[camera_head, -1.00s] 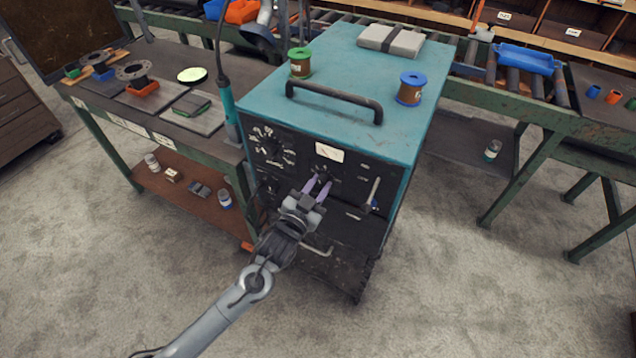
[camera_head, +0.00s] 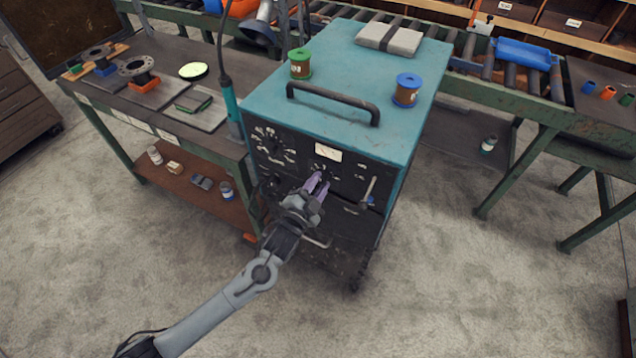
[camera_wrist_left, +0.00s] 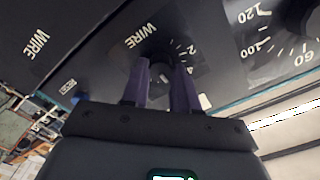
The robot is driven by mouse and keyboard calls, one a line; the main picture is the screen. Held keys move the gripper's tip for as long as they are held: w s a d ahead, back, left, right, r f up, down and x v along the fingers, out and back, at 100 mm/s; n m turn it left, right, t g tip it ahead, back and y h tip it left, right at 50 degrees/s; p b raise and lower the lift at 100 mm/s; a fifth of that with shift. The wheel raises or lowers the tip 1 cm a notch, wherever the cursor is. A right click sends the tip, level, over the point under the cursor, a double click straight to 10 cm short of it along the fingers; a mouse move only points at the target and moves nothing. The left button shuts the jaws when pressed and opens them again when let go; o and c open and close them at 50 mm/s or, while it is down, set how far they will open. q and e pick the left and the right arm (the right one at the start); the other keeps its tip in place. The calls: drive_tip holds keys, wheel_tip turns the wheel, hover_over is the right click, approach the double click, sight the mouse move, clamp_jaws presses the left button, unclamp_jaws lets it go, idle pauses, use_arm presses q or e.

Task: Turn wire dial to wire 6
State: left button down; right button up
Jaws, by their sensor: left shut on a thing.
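The wire dial (camera_wrist_left: 160,64) is a small dark knob on the black front panel of the teal welding machine (camera_head: 325,110). In the left wrist view, the label WIRE and the small numbers 2 and 4 show beside it; the rest of its scale and its pointer are hidden. My left gripper (camera_head: 318,184) has its purple fingers at the panel. It also shows in the left wrist view (camera_wrist_left: 160,68), its fingertips shut on the dial from both sides. My right gripper is not in view.
A larger dial (camera_head: 272,143) sits upper left on the panel, and a lever (camera_head: 369,190) to the right. A green spool (camera_head: 300,65), a blue spool (camera_head: 407,90) and a handle (camera_head: 333,103) are on top. The floor in front is clear.

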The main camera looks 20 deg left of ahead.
use_arm(q)
drive_tip(key=c, duration=0.9)
unclamp_jaws()
drive_tip(key=shift+o, duration=0.2)
drive_tip(key=shift+s, duration=0.1)
drive_tip(key=s+a, duration=0.1)
drive_tip(key=s, duration=0.9)
drive_tip(key=shift+s+p, duration=0.3)
drive_tip(key=shift+p, duration=0.1)
